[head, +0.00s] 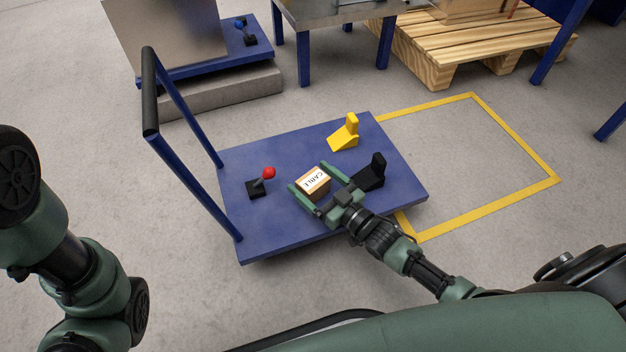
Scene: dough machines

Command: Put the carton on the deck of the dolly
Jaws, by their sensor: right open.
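The carton (313,184) is a small brown box with a white label on top. It appears to rest on the blue deck of the dolly (285,222). My right gripper (308,176) reaches in from the lower right. Its two green fingers are open, one on each side of the carton. I cannot tell whether either finger touches it. Of my left arm only links show at the left edge; its gripper is out of view.
On the deck are a red-knobbed lever (262,181), a yellow wedge-shaped piece (345,134) and a black one (371,172) close to my right gripper. The dolly's handle (150,92) rises at its left end. A yellow floor outline (515,124) encloses free floor.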

